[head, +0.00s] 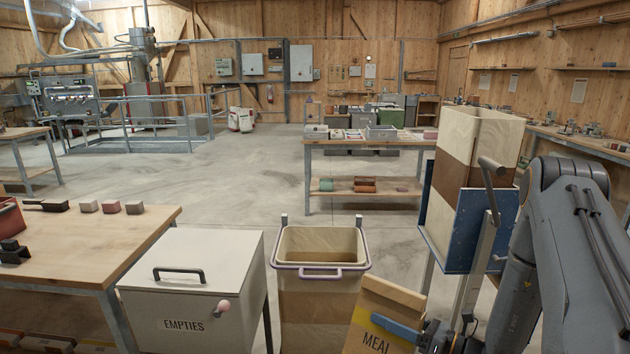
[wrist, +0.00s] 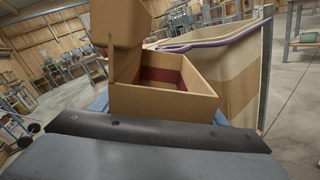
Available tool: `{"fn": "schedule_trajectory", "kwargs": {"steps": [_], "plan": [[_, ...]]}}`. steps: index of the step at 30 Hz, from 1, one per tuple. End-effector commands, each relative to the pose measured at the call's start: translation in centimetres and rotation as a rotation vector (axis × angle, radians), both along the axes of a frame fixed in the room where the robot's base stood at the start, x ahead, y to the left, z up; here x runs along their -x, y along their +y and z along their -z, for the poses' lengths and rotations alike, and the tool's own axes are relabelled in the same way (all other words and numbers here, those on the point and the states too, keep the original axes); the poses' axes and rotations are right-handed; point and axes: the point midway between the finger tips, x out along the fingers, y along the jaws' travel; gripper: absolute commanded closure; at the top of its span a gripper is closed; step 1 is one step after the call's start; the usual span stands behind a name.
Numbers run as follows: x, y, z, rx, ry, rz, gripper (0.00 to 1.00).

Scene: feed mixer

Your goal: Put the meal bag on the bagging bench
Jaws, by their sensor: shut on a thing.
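The meal bag (head: 378,310), a tan carton-like bag marked MEAL, is at the bottom centre right of the head view, tilted, its lower part cut off. My gripper (head: 398,326) is shut on it, with a blue finger across its front. In the wrist view the bag (wrist: 165,101) fills the middle; its top is open, with a flap raised and a dark red inside. No bench carries a readable bagging label. A wooden-topped bench (head: 90,245) stands at the left and another bench (head: 375,143) stands farther back in the centre; I cannot tell which is the bagging bench.
A purple-rimmed bin (head: 318,290) stands close beside the bag, left of it. A white EMPTIES box (head: 190,285) is left of that. A tall hopper in a blue frame (head: 468,220) stands at the right. Open concrete floor (head: 235,180) lies beyond.

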Motion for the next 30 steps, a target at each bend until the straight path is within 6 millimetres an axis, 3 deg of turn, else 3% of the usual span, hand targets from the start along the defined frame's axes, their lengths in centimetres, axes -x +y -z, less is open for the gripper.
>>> {"fn": "schedule_trajectory", "kwargs": {"steps": [9, 15, 30], "plan": [[-0.32, 0.76, -0.06, -0.034, 0.002, 0.236, 0.90], [-0.05, 0.22, 0.16, -0.013, 0.004, 0.396, 0.90], [0.13, 0.28, 0.27, 0.002, 0.003, 0.441, 0.90]]}}
